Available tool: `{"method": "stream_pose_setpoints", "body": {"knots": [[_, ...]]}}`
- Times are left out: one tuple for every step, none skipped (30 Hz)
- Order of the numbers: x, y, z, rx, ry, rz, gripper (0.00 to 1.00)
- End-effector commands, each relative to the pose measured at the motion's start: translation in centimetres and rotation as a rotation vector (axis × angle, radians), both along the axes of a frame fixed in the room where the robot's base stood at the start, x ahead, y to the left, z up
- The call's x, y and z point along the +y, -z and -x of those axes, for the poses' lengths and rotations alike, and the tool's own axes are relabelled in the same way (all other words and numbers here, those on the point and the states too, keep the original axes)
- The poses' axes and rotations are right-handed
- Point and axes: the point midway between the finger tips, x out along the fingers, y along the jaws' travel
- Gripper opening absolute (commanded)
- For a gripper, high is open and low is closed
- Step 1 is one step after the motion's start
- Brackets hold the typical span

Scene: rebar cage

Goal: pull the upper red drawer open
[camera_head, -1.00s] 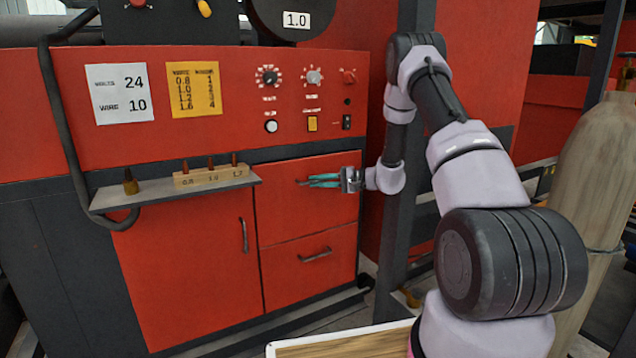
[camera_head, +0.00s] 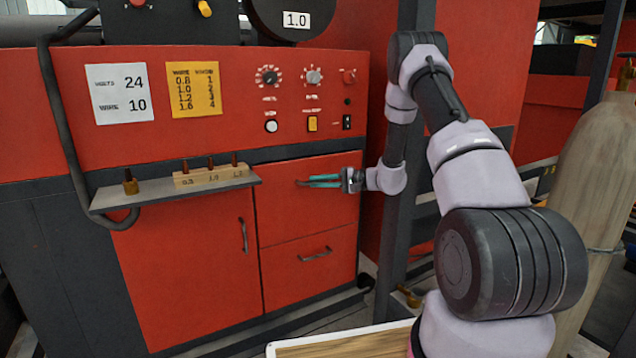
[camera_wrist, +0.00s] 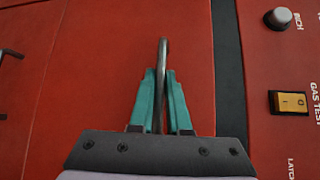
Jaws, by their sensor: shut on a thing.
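The upper red drawer (camera_head: 290,213) is in the right half of the red machine's lower front, above a second red drawer (camera_head: 312,280). It looks flush with the machine's front. My gripper (camera_head: 312,182) reaches in from the right at the upper drawer's handle. In the wrist view my teal fingers (camera_wrist: 160,92) are shut on the dark bar handle (camera_wrist: 162,58), one finger on each side of it. Much of the handle is hidden by the fingers in the head view; its left end shows.
A grey shelf (camera_head: 225,183) with a wooden nozzle block (camera_head: 211,177) juts out at the upper left of the drawer. A red cupboard door (camera_head: 190,260) is to the left. A dark post (camera_head: 395,230) stands just right of the drawers. A tall gas cylinder (camera_head: 590,190) stands further right.

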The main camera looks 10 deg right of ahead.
Motion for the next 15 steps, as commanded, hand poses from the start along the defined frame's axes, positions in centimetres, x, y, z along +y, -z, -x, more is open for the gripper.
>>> {"method": "stream_pose_setpoints", "body": {"knots": [[-0.3, -0.1, 0.3, -0.001, 0.003, 0.000, 0.00], [-0.4, -0.1, 0.7, -0.001, 0.003, 0.000, 0.00], [-0.6, -0.1, 1.2, 0.000, 0.004, -0.001, 0.00], [-0.7, -0.1, 1.6, 0.001, 0.004, -0.001, 0.00], [-0.9, -0.1, 2.1, 0.002, 0.004, -0.001, 0.00], [-1.2, -0.1, 2.8, 0.002, 0.005, -0.001, 0.00], [-1.4, 0.0, 3.4, 0.003, 0.006, -0.002, 0.00], [-1.6, -0.1, 4.0, 0.002, 0.005, -0.001, 0.00], [-1.9, -0.1, 4.9, 0.003, 0.006, -0.002, 0.00], [-2.1, 0.0, 5.6, 0.004, 0.007, -0.002, 0.00], [-2.4, 0.0, 6.3, 0.004, 0.008, -0.002, 0.00], [-2.6, -0.1, 7.3, 0.003, 0.007, -0.002, 0.00], [-2.9, -0.1, 8.0, 0.004, 0.007, -0.002, 0.00], [-3.1, -0.1, 8.8, 0.003, 0.007, -0.002, 0.00], [-3.4, 0.0, 9.7, 0.004, 0.007, -0.002, 0.00]]}}
